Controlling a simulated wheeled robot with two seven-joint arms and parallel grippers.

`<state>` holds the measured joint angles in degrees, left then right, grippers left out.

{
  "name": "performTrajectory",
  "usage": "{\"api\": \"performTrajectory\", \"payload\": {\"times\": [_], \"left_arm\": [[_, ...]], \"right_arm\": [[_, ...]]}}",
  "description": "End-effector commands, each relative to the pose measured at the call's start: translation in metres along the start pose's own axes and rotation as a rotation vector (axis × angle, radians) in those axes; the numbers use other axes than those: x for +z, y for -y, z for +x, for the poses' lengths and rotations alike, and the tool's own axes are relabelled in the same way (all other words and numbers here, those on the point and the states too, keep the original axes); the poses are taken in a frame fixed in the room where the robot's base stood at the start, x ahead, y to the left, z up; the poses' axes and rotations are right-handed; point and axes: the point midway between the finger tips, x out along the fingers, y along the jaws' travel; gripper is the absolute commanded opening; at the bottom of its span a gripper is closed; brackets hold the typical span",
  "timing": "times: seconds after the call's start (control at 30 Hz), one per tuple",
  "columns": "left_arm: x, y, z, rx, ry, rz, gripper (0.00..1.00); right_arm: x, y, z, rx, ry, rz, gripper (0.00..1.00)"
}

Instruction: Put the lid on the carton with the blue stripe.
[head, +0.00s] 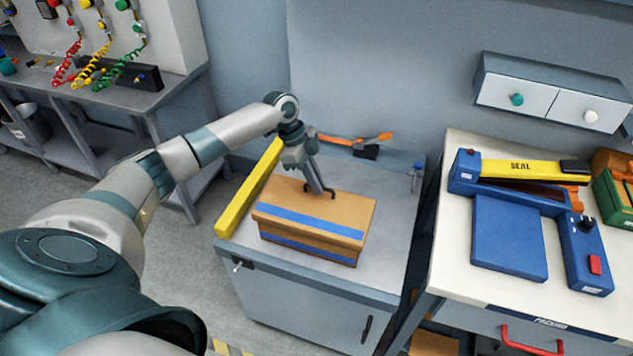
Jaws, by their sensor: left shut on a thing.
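The carton (307,255), brown with a blue stripe along its side, stands on the grey cabinet. The brown lid (335,211), with a blue stripe along its front rim and a small dark handle on top, lies over the carton's top, roughly lined up with it. I cannot tell whether it is fully seated. My left gripper (319,191) reaches down from above and is shut on the lid's handle. The gripper hides part of the lid's top. My right gripper is not in view.
A yellow bar (249,190) runs along the cabinet's left edge. An orange tool (352,140) lies behind the carton. The grey cabinet top (389,235) is clear right of the carton. A blue sealer (510,235) occupies the white table at right. Wall drawers (550,97) hang above.

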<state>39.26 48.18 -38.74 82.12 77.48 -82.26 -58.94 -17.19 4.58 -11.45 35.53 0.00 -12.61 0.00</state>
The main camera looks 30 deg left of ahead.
Motion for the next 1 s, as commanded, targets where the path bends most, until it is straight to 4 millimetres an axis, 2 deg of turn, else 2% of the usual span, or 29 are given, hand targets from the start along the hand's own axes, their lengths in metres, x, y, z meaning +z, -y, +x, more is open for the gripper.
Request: {"api": "performTrajectory", "payload": {"times": [0.6,1.0], "left_arm": [[0.005,0.0,0.013,0.0,-0.001,0.0,0.0],[0.006,0.0,0.014,0.0,0.0,0.0,0.0]], "right_arm": [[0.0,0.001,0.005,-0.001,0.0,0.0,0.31],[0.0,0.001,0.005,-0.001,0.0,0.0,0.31]]}}
